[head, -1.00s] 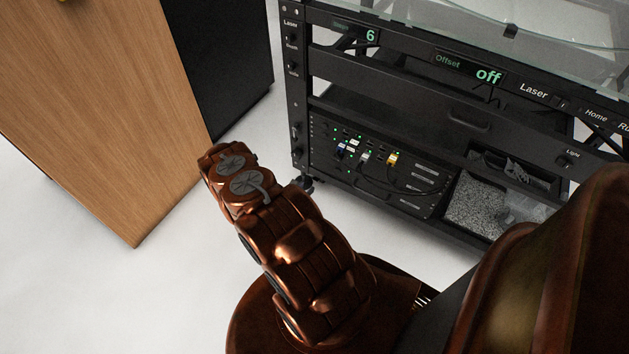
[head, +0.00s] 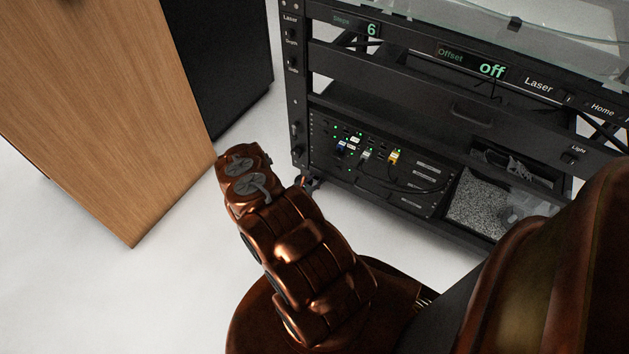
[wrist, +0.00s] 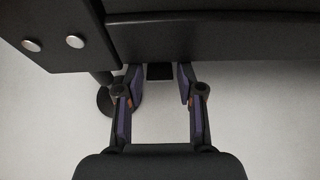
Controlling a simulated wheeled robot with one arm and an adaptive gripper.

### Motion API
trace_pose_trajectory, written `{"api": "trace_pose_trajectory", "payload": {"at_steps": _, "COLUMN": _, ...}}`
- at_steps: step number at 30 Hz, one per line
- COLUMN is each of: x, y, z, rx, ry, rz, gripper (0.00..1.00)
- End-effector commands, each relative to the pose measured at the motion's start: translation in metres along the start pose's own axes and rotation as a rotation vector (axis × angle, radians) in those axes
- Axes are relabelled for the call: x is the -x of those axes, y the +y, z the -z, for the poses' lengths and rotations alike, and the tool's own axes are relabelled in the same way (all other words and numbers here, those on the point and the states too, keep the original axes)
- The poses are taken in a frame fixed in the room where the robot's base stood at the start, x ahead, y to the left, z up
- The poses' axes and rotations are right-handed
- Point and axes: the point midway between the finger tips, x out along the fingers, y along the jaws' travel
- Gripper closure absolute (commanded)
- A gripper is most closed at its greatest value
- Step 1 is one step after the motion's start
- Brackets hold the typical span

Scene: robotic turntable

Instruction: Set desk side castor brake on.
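The black turntable rack (head: 400,122) stands at the right in the head view, and its lower frame (wrist: 215,42) crosses the top of the wrist view. A castor (head: 311,184) shows small and dark under the rack's near left corner, beside my arm. In the wrist view my gripper (wrist: 160,72) is open, with its two fingers apart and their tips by the frame's lower edge. A small dark block (wrist: 159,72) sits between the fingertips; I cannot tell whether it is the brake lever. A dark round part (wrist: 104,101) lies left of the left finger, partly hidden. The brake's state cannot be made out.
A wooden cabinet (head: 110,110) with a black side stands left of my arm. Pale floor (head: 120,290) is clear between it and the rack. Cables (head: 405,188) and a grey-speckled bin (head: 478,203) are inside the rack's lower part.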

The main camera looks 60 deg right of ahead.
Motion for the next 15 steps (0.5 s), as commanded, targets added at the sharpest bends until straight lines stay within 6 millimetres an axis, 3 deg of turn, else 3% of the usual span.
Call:
{"api": "trace_pose_trajectory", "payload": {"at_steps": 2, "x": 0.0002, "y": 0.0001, "z": 0.0, "rx": 0.0, "ry": 0.0, "rz": 0.0, "gripper": 0.64}}
{"api": "trace_pose_trajectory", "payload": {"at_steps": 12, "x": 0.0004, "y": 0.0001, "z": 0.0001, "rx": 0.0, "ry": 0.0, "rz": 0.0, "gripper": 0.99}}
{"api": "trace_pose_trajectory", "payload": {"at_steps": 15, "x": 0.0005, "y": 0.0001, "z": 0.0001, "rx": 0.0, "ry": 0.0, "rz": 0.0, "gripper": 1.0}}
